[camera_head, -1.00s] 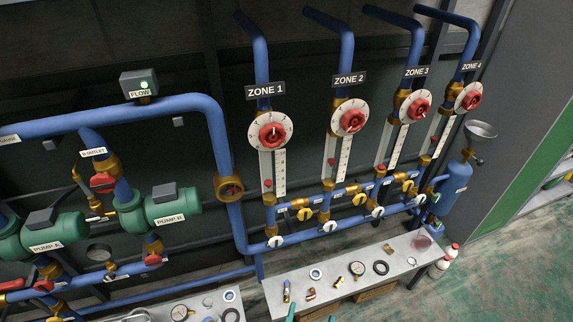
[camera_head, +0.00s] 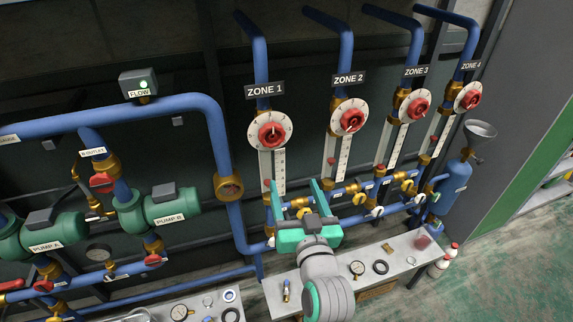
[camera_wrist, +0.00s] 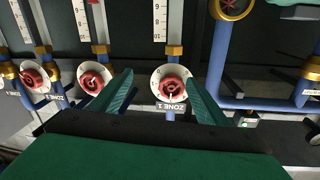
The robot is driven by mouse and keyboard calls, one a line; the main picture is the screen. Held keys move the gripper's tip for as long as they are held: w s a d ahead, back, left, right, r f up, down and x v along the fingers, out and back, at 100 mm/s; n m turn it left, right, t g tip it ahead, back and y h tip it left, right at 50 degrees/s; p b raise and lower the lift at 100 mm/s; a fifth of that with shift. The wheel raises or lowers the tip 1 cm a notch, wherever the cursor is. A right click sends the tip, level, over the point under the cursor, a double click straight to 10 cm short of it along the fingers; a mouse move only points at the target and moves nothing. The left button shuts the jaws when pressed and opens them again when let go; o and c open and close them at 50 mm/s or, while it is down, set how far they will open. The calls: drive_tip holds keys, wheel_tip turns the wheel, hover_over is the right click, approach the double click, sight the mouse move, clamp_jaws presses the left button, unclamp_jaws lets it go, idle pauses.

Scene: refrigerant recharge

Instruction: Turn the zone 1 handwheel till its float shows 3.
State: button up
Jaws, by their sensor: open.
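The zone 1 handwheel (camera_head: 271,131) is red on a round white dial plate, below the ZONE 1 label (camera_head: 265,91). Its white scale column (camera_head: 279,168) runs down below it. My gripper (camera_head: 295,184) is open and empty, in front of the pipes, below and a little right of the handwheel. In the wrist view, which looks upside down, the zone 1 handwheel (camera_wrist: 172,88) shows between the two green fingers of my gripper (camera_wrist: 158,77), apart from them.
Handwheels for zone 2 (camera_head: 352,119), zone 3 (camera_head: 416,108) and zone 4 (camera_head: 469,97) stand to the right. Yellow and white valves sit on the blue pipes below. A bench (camera_head: 400,258) with loose fittings stands under them. Pump B (camera_head: 172,208) is at left.

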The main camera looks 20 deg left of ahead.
sight(273, 138)
wheel_tip(273, 138, up, 7)
drive_tip(key=a+n+g+y, duration=0.1)
drive_tip(key=a+n, duration=0.1)
drive_tip(key=n, duration=0.1)
drive_tip(key=shift+w+a+y, duration=0.2)
drive_tip(key=shift+w+y, duration=0.2)
drive_tip(key=shift+w, duration=0.05)
drive_tip(key=shift+x, duration=4.6)
drive_tip(key=shift+c, duration=0.4)
drive_tip(key=shift+f, duration=0.15)
drive_tip(key=c, duration=1)
drive_tip(key=shift+m, duration=0.4)
drive_tip(key=o, duration=1.1)
drive_tip(key=shift+s, duration=0.1)
drive_tip(key=shift+d, duration=0.1)
